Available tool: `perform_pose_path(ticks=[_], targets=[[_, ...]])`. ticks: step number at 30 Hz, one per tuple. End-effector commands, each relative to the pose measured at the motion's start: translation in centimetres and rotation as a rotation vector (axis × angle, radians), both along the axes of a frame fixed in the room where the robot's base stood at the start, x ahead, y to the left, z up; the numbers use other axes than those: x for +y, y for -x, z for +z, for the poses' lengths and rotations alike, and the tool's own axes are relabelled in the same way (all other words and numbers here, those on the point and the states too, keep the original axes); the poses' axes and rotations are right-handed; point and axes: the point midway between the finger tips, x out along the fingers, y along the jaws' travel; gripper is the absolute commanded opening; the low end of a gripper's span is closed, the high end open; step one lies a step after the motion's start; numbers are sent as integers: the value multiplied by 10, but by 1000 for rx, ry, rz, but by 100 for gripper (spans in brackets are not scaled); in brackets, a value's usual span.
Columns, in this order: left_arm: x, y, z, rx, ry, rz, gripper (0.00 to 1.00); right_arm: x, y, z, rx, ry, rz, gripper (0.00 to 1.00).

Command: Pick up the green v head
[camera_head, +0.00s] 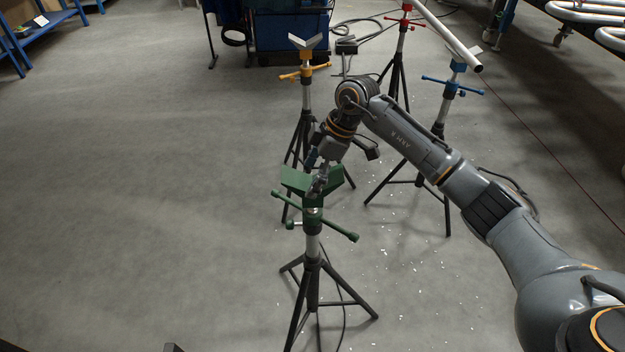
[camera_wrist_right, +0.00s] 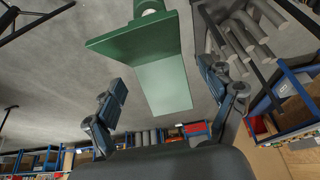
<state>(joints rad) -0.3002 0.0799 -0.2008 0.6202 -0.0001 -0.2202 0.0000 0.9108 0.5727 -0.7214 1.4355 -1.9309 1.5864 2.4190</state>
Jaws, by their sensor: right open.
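The green V head (camera_head: 296,181) sits on top of a stand with a silver post and black tripod legs, in the lower middle of the head view. My right gripper (camera_head: 322,184) reaches down to it from behind and covers part of it. In the right wrist view the green V head (camera_wrist_right: 163,85) shows as two flat green plates meeting at an angle. My right gripper (camera_wrist_right: 163,92) is open, with one finger on each side of the V head. Gaps show between the fingers and the green plates there. My left gripper is not in view.
An orange-headed stand (camera_head: 306,73) is behind, left of my right arm. A blue-headed stand (camera_head: 453,84) and a red-headed stand (camera_head: 403,24) are at the back right, with a pale pipe (camera_head: 447,35) above. The left floor is clear.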

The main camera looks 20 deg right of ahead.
Motion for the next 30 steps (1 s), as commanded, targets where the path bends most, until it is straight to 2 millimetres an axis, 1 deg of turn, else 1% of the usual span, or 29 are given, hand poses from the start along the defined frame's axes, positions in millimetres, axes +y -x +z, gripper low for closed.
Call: perform_pose_path(ticks=[1,3,6,9,14,17,18,20,21,23,24,26,30], targets=[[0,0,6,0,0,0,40,2,0,-6,5,0,1,83],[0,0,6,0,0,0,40,6,-1,-16,3,-1,1,83],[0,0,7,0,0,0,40,9,-2,-25,1,-1,0,83],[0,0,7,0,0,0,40,10,-3,-28,0,0,0,83],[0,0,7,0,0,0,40,10,-3,-28,-1,0,1,83],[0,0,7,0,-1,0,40,10,-3,-28,-1,0,1,65],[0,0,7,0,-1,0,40,10,-3,-28,0,0,1,56],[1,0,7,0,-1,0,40,10,-3,-27,0,0,1,44],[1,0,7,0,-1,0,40,10,-3,-27,-1,0,1,36],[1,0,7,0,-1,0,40,10,-3,-27,-1,0,1,24],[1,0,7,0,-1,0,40,10,-3,-27,-1,0,1,16],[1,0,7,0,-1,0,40,10,-3,-27,-1,0,1,4],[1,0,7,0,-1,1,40,10,-4,-26,-4,-2,1,4]])
